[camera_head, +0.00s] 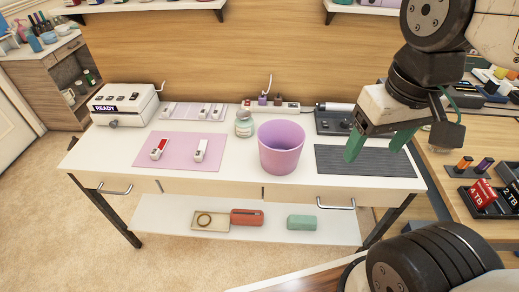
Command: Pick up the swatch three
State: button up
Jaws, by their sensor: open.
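My gripper (379,144) is open and empty, its green fingers spread above the dark grey mat on the right of the white table. No piece is legibly marked as swatch three, so I cannot tell which one it is. Small white pieces that may be swatches lie on the left: one with a red top (158,149) and one pale (201,150) rest apart on the pink mat (180,162). Several more white pieces (204,110) sit on a pinkish strip (183,114) behind that mat. My gripper is far to the right of them all.
A purple bin (281,150) and a glass jar (244,124) stand between my gripper and the pink mat. A white device reading READY (124,102) stands at the back left. The dark mat (340,160) is clear. A wooden bench (480,150) with small items adjoins on the right.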

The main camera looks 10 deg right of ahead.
aim_at(199, 154)
jog(key=z, duration=3.1)
jog(key=k, duration=1.8)
jog(key=u, duration=1.95)
